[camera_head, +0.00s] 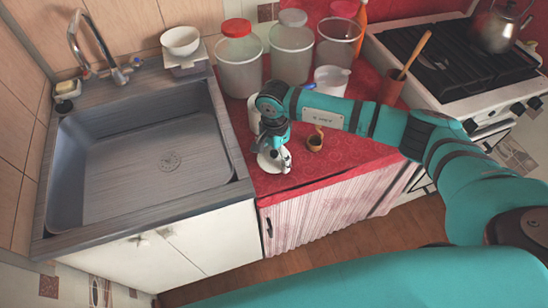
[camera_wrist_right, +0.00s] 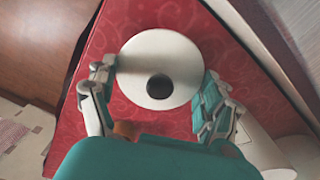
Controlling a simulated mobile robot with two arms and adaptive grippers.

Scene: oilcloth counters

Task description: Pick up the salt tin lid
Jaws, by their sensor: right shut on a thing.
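The salt tin lid is a round white disc with a dark knob; in the right wrist view the lid (camera_wrist_right: 150,60) lies between my two fingers, over the red oilcloth. My right gripper (camera_wrist_right: 158,88) is shut on the lid, one finger at each side of its rim. In the head view my right gripper (camera_head: 273,155) points down near the counter's front left part, with the white lid (camera_head: 268,163) at its fingertips. I cannot tell whether the lid touches the cloth. A white container (camera_head: 254,115) stands behind the gripper, partly hidden. My left gripper is not in view.
A small brown pot (camera_head: 315,143) stands just right of the gripper. Lidded jars (camera_head: 238,75), a white tub (camera_head: 331,81) and a brown utensil holder (camera_head: 390,90) stand farther back. The sink (camera_head: 140,140) is left, the stove (camera_head: 450,75) right. The red counter's (camera_head: 350,165) front is clear.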

